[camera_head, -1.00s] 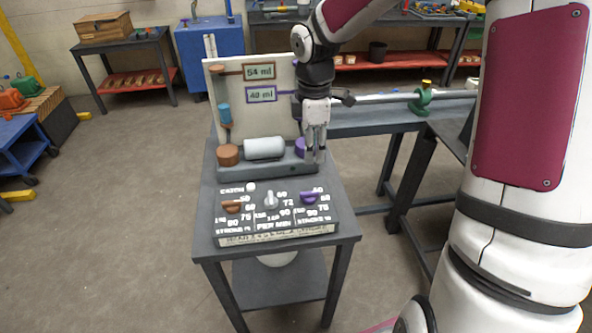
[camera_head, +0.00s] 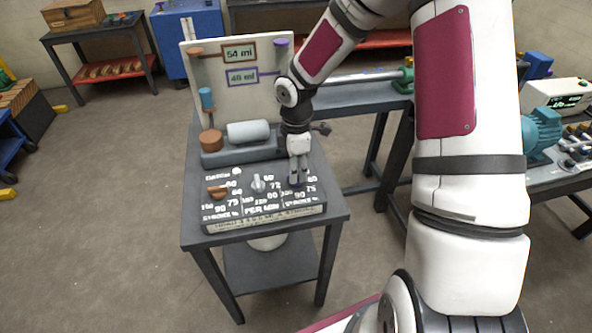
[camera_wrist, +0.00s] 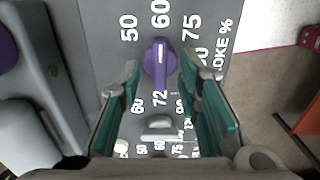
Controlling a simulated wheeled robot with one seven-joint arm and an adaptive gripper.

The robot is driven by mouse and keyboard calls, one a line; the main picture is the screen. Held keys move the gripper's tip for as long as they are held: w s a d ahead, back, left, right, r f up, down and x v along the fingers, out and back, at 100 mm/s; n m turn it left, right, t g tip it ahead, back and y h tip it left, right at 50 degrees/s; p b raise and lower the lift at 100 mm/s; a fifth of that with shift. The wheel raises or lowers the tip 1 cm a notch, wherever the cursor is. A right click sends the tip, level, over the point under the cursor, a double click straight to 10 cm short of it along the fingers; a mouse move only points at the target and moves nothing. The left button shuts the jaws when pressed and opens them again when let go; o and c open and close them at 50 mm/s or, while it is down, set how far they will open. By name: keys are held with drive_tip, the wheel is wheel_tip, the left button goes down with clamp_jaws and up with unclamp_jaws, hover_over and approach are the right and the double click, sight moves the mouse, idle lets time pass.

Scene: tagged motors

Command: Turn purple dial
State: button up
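The purple dial (camera_wrist: 158,62) has a raised pointer bar with a white line and sits on the dark panel, with the printed numbers 50, 60 and 75 around its far side in the wrist view. My gripper (camera_wrist: 158,95) is open, with a green-padded finger on each side of the dial's line. I cannot tell whether the fingers touch the dial. In the head view my gripper (camera_head: 298,182) points down at the panel's right end and hides most of the purple dial. The control panel (camera_head: 262,224) lies at the front of the small dark table.
A grey dial (camera_head: 258,184) and a brown dial (camera_head: 217,192) are to the left on the same panel. Behind stand a grey cylinder (camera_head: 248,132) and an upright board (camera_head: 203,62) with two readouts, 54 ml and 48 ml. Floor left of the table is clear.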

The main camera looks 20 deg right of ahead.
drive_tip(key=shift+f, duration=0.55)
clamp_jaws()
drive_tip(key=m, duration=0.4)
drive_tip(key=shift+m, duration=2.4)
